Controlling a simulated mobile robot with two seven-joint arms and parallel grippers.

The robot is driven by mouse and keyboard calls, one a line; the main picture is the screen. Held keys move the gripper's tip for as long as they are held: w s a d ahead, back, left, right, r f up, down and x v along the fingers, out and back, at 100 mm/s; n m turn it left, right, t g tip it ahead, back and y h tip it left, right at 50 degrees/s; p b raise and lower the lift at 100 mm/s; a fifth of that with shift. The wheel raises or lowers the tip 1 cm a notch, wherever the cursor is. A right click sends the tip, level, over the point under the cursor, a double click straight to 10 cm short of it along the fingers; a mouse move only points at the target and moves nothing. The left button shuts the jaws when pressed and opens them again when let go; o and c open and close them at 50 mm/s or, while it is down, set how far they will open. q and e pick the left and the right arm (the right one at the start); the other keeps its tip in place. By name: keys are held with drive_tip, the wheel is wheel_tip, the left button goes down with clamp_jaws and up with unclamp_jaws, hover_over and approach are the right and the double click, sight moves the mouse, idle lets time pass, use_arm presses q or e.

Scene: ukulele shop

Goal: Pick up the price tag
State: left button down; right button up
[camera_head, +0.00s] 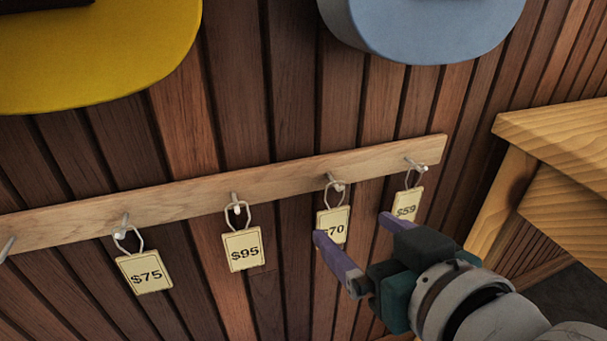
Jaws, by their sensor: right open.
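Several cream price tags hang by wire loops from pegs on a wooden rail (190,196). From left to right they are the $75 tag (144,271), the $95 tag (243,249), the $70 tag (335,222) and the $59 tag (406,204). My right gripper (351,230) is open, its two purple fingers spread apart. One fingertip overlaps the lower left of the $70 tag in the picture and partly hides its print. I cannot tell whether either touches. My left gripper is not in view.
A yellow ukulele body (110,60) and a blue ukulele body (420,30) hang above the rail on the dark plank wall (240,120). A light wooden table or shelf (555,130) stands at the right. An empty peg sits at the rail's far left.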

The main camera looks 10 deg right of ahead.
sight(334, 217)
drive_tip(key=shift+b+x, duration=0.35)
drive_tip(key=shift+x, duration=0.75)
drive_tip(key=b+x, duration=0.1)
drive_tip(key=x, duration=0.1)
drive_tip(key=b+x, duration=0.2)
drive_tip(key=shift+w+a+f, duration=0.1)
drive_tip(key=shift+a+f, duration=0.15)
drive_tip(key=shift+f, duration=0.15)
drive_tip(key=shift+w, duration=0.4)
drive_tip(key=c, duration=1.4)
